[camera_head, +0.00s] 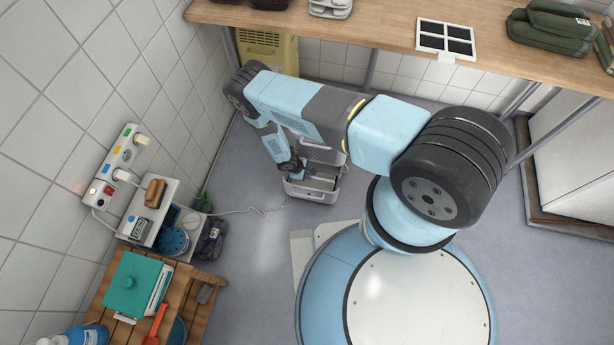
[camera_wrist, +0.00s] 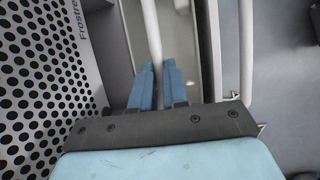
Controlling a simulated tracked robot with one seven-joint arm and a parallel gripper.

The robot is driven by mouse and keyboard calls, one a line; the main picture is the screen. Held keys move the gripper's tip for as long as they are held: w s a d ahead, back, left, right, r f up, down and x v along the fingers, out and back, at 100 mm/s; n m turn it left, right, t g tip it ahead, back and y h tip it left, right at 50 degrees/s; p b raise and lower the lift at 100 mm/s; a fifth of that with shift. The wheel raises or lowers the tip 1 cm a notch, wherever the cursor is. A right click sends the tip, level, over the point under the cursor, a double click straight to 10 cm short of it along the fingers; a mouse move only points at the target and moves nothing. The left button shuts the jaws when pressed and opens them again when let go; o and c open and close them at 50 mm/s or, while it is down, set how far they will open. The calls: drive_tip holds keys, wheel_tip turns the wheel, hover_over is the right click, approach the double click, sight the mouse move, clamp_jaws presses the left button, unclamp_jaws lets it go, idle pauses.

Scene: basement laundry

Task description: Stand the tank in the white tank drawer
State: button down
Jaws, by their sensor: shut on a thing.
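My gripper (camera_wrist: 158,70) points downward, with its blue fingers shut on a thin white bar (camera_wrist: 150,25), which looks like the tank's handle. Below the fingers in the wrist view is a grey-green hollow with pale walls, which seems to be the tank (camera_wrist: 187,45). A white rim runs along its right side, apparently the white tank drawer (camera_wrist: 246,50). In the head view my gripper (camera_head: 296,172) is over the open, pale drawer (camera_head: 312,192) low by the floor. My arm hides part of it, and I cannot tell whether the tank rests on the drawer's bottom.
A perforated grey panel (camera_wrist: 40,80) stands close on the left of my gripper. A beige appliance (camera_head: 268,50) stands under the wooden worktop (camera_head: 390,30). A power strip (camera_head: 112,165) and a wooden stand (camera_head: 115,275) are at the left. A cord crosses the otherwise clear floor (camera_head: 245,260).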

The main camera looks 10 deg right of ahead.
drive_tip(key=shift+f, duration=0.55)
drive_tip(key=c, duration=1.1)
unclamp_jaws()
drive_tip(key=shift+a, duration=0.1)
drive_tip(key=v, duration=1.2)
